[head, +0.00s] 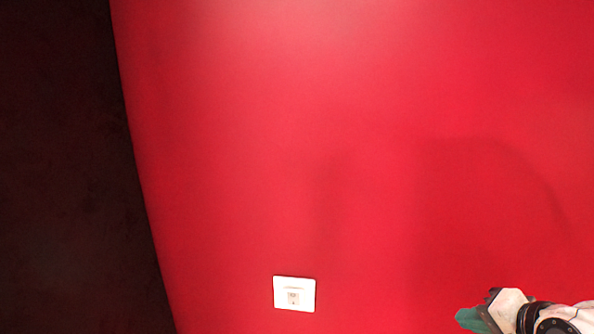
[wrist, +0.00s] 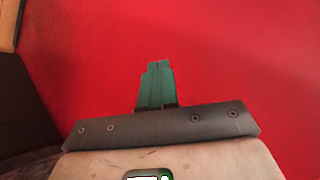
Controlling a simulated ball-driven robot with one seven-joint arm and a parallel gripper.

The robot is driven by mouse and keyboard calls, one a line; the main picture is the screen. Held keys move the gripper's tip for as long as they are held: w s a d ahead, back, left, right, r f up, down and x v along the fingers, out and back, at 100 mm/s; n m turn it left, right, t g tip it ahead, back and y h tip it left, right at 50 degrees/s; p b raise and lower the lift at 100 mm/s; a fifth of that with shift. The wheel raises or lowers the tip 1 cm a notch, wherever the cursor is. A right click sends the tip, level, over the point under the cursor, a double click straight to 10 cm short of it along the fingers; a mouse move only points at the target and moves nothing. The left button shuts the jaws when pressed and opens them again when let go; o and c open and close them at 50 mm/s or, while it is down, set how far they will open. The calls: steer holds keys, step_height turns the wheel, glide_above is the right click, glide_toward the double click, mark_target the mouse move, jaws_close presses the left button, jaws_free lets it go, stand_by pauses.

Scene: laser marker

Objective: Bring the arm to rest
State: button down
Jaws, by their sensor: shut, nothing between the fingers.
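My gripper (head: 468,318) shows at the lower right corner of the head view, in front of a red wall. In the wrist view its green fingers (wrist: 155,84) lie together, shut, with nothing between them. They point toward the red wall (wrist: 240,60) and look apart from it, though the distance is hard to tell. Most of my arm is out of view.
The red wall (head: 350,130) fills most of the head view. A white wall socket or switch plate (head: 294,294) sits low on it. A dark surface (head: 60,160) stands at the left. A brown edge (wrist: 8,25) shows at the wrist view's upper left.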

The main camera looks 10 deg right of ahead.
steer(key=s+a+f+n+g, duration=0.3)
steer(key=s+f, duration=0.3)
steer(key=f, duration=0.3)
steer(key=s+a+f+n+g, duration=0.25)
steer(key=s+f, duration=0.35)
steer(key=f, duration=0.3)
steer(key=s+a+f+n+g+h, duration=0.1)
steer(key=s+a+f+n+g, duration=0.1)
steer(key=s+f+n, duration=0.3)
steer(key=s+f+g, duration=0.1)
steer(key=s+f, duration=0.3)
steer(key=s, duration=0.5)
steer(key=shift+s+h, duration=0.3)
steer(key=shift+n, duration=0.25)
